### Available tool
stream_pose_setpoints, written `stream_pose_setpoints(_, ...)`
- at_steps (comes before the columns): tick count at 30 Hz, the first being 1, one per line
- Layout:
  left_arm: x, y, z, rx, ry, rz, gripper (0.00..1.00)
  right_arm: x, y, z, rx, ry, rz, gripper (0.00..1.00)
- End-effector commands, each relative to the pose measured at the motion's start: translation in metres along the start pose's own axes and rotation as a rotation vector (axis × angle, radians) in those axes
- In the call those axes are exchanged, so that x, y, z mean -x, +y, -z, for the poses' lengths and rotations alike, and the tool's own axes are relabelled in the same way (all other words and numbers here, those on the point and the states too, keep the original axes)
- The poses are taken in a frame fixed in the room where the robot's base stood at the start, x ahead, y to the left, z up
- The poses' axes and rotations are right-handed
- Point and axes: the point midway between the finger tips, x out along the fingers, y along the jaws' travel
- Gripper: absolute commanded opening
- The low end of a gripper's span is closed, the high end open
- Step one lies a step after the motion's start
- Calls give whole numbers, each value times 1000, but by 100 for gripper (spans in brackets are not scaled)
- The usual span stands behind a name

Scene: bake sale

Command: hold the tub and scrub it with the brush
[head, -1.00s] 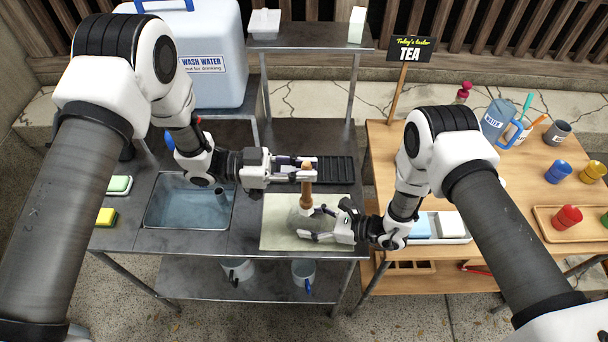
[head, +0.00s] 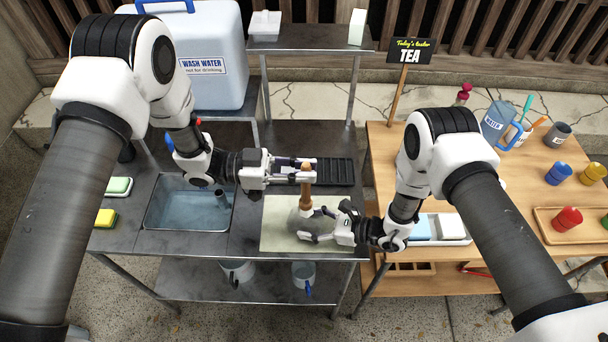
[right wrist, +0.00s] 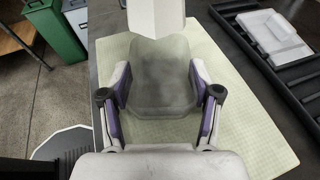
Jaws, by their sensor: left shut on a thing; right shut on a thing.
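A brush (head: 306,190) with a brown wooden handle stands nearly upright, its lower end at the tub. My left gripper (head: 307,169) is shut on the handle near its top. The tub (head: 298,220) is grey and see-through and sits on the pale mat (head: 279,242). My right gripper (head: 316,224) is shut on the tub from the right. In the right wrist view the tub (right wrist: 165,85) lies between the two purple-lined fingers of my right gripper (right wrist: 160,100). The brush's bristles are hidden in the head view.
A water-filled sink (head: 188,205) is left of the mat. A black drying rack (head: 335,171) lies behind the mat. Sponges (head: 107,217) are at the far left. A wooden table (head: 500,160) with cups and a tea sign (head: 410,52) stands on the right.

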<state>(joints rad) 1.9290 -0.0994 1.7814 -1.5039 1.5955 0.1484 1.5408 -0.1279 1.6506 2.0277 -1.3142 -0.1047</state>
Motion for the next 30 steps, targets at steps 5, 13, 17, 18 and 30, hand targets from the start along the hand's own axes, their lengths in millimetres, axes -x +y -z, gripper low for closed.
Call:
stream_pose_setpoints(5, 0, 0, -22, 2, 1, 1, 0, 0, 0, 0, 0, 0, 0, 43)
stream_pose_setpoints(13, 0, 0, -52, 0, 1, 1, 0, 0, 0, 0, 0, 0, 0, 43)
stream_pose_setpoints(17, 0, 0, -62, 0, 0, 1, 0, 0, 0, 0, 0, 0, 0, 43)
stream_pose_setpoints(18, 0, 0, -63, 0, 0, 1, 0, 0, 0, 0, 0, 0, 0, 43)
stream_pose_setpoints(30, 0, 0, -66, 0, 0, 0, 0, 0, 0, 0, 0, 0, 0, 43)
